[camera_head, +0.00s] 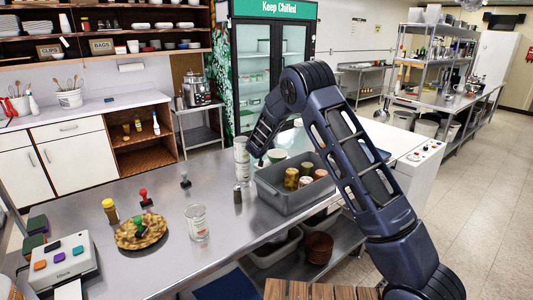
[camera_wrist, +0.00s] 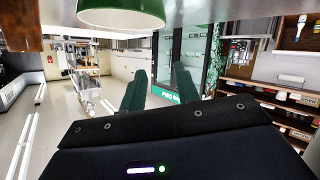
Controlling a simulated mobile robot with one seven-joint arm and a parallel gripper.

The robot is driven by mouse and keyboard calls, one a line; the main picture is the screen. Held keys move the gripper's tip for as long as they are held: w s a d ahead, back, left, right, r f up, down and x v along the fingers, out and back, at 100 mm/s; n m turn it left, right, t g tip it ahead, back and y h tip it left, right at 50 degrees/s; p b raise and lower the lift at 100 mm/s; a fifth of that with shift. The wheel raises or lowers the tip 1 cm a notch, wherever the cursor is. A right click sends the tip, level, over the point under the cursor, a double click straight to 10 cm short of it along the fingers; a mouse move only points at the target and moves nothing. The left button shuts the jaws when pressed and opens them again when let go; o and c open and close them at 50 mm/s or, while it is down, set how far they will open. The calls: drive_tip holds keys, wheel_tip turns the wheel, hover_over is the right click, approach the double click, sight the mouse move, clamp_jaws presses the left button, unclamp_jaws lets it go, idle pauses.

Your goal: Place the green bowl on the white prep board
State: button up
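The green bowl (camera_head: 277,155), green outside with a pale inside, stands just behind the grey tub near my gripper (camera_head: 259,159). In the wrist view, which is upside down, the bowl (camera_wrist: 120,14) shows at the top edge, partly cut off. My gripper's two green fingers (camera_wrist: 159,82) are spread apart with nothing between them, and the bowl is outside them. A white flat surface (camera_head: 404,136) lies behind my arm at the right; I cannot tell whether it is the white prep board.
The grey tub (camera_head: 283,201) holds several jars close to my gripper. A tall can (camera_head: 241,160) stands left of it. A glass-door fridge (camera_head: 262,67) stands behind.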

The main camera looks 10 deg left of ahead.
drive_tip(key=s+d+r+m+g+h, duration=0.1)
drive_tip(key=s+d+r+h, duration=0.1)
drive_tip(key=d+r, duration=0.65)
drive_tip(key=s+d+r+m+g+h, duration=0.1)
drive_tip(key=s+d+r+m+h, duration=0.1)
drive_tip(key=d+r, duration=0.65)
drive_tip(key=s+d+r+m+g, duration=0.1)
drive_tip(key=s+d+r+g, duration=0.1)
drive_tip(key=s+d, duration=0.65)
drive_tip(key=s+d+r+g, duration=0.25)
drive_tip(key=s+d, duration=0.25)
drive_tip(key=d, duration=0.6)
drive_tip(key=s+d+r+g, duration=0.1)
drive_tip(key=s+d, duration=0.2)
drive_tip(key=s, duration=0.4)
drive_tip(key=s+d+r+y, duration=0.1)
drive_tip(key=s+d, duration=0.2)
drive_tip(key=s, duration=0.4)
drive_tip(key=s+d+r+g, duration=0.1)
drive_tip(key=s+d, duration=0.3)
drive_tip(key=s, duration=0.2)
drive_tip(key=s+a+f+n+y, duration=0.1)
drive_tip(key=s+f+y, duration=0.1)
drive_tip(key=s, duration=0.7)
drive_tip(key=s+a+f+y, duration=0.1)
drive_tip(key=s+y, duration=0.1)
drive_tip(key=s, duration=0.7)
drive_tip(key=shift+s+f+n+g, duration=0.25)
drive_tip(key=shift+f+n+g, duration=0.1)
drive_tip(key=shift+f+n, duration=0.05)
